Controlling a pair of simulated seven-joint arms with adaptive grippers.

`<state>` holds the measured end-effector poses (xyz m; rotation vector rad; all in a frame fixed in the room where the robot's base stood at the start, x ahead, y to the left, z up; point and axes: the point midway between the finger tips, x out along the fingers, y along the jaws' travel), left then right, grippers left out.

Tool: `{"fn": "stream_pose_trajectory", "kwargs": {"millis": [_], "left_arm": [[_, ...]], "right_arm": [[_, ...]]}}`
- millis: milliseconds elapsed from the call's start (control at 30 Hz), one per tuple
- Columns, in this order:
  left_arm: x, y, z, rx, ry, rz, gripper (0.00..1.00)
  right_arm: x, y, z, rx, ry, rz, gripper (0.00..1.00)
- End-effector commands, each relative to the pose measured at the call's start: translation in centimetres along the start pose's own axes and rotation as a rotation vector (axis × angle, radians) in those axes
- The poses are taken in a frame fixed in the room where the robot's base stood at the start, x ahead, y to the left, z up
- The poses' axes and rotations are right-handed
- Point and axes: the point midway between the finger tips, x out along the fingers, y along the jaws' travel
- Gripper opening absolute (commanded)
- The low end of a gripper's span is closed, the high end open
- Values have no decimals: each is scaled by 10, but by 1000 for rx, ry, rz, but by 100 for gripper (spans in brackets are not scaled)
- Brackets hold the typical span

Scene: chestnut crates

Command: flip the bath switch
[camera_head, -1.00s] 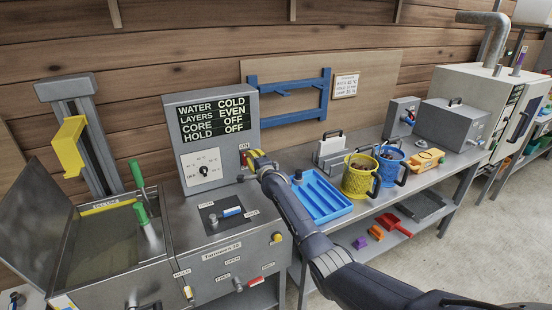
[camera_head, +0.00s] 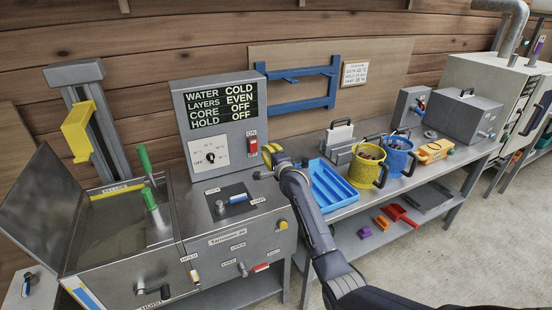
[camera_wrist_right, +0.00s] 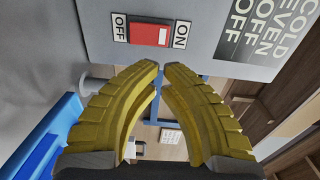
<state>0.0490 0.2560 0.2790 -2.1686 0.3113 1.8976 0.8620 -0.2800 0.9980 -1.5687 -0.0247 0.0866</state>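The bath switch (camera_head: 252,147) is a red rocker on the right side of the grey control panel (camera_head: 217,88), with ON above and OFF below. It also shows in the right wrist view (camera_wrist_right: 150,35), unobstructed, between its OFF and ON labels. My right gripper (camera_head: 266,151) has yellow ribbed fingers and is beside the switch, at the panel's lower right edge. In the right wrist view, its fingertips (camera_wrist_right: 161,67) are nearly together, with nothing between them, just below the switch and apart from it in the picture. My left gripper is not in view.
The panel display reads water cold, layers even, core off, hold off. A blue tray (camera_head: 328,190), a yellow mug (camera_head: 364,171) and a blue mug (camera_head: 396,158) stand right of my gripper. An open basin (camera_head: 112,235) with green-handled tools is at left.

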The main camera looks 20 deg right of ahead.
Motion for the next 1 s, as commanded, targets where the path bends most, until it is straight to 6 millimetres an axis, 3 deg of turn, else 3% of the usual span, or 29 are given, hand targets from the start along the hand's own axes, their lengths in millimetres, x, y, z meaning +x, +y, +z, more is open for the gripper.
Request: {"fn": "stream_pose_trajectory", "kwargs": {"millis": [200, 433, 1000], "left_arm": [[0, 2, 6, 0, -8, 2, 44], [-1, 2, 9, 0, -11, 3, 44], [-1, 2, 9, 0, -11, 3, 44]], "right_arm": [[-30, -1, -1, -1, 1, 0, 0], [-51, -3, -1, 1, 1, -1, 0], [-60, -3, -1, -1, 1, 0, 0]]}}
